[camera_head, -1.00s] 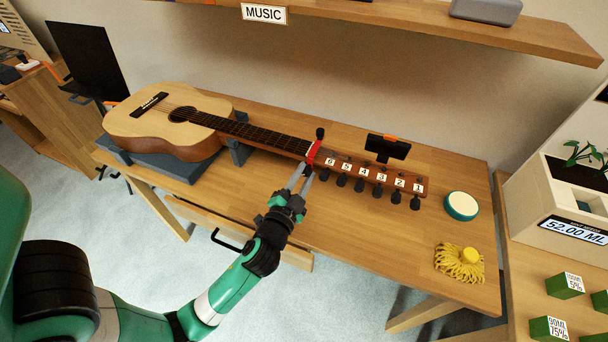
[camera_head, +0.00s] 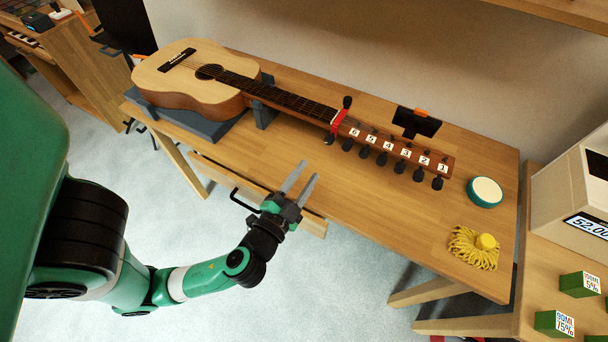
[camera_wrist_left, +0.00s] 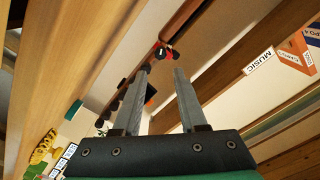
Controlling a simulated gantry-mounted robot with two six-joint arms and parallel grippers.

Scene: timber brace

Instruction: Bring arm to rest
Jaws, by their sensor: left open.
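My left gripper (camera_head: 302,186) is open and empty. In the head view it shows over the front edge of the wooden table (camera_head: 290,155), apart from the guitar. Its two grey fingers also show in the left wrist view (camera_wrist_left: 160,72), with nothing between them. The acoustic guitar (camera_head: 195,90) lies on the table with its body on a grey stand. A red and black capo-like clamp (camera_head: 338,122) sits at the top of the neck and also shows in the left wrist view (camera_wrist_left: 168,52). My right gripper is not in view.
Tuning pegs labelled 1 to 6 line the headstock (camera_head: 400,150). A small black device (camera_head: 416,122) stands behind it. A round teal-rimmed tin (camera_head: 485,191) and a yellow coil (camera_head: 473,248) lie at the table's right end. The table's front middle is clear.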

